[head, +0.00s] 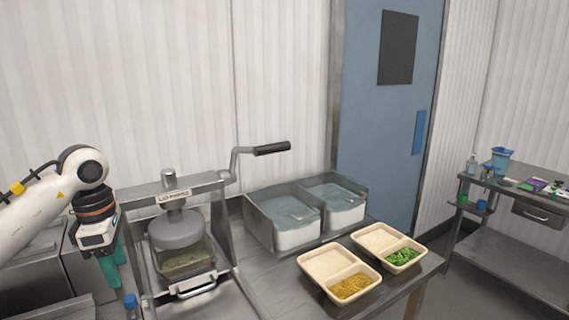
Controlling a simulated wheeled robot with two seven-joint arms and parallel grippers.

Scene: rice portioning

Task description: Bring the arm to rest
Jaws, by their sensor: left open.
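My left arm comes in from the left edge, and its gripper (112,268) points down with teal fingers. The gripper is open, and I see nothing between its fingers. It hangs just left of the metal press (222,215), apart from it as far as I can tell. My right gripper is not in this view.
The press has a crank handle (272,148) sticking out to the right. Two lidded bins (297,235) stand right of it. Two trays, one with yellow food (312,262) and one with green food (372,236), lie at the table's right. A bottle (131,303) stands below my gripper.

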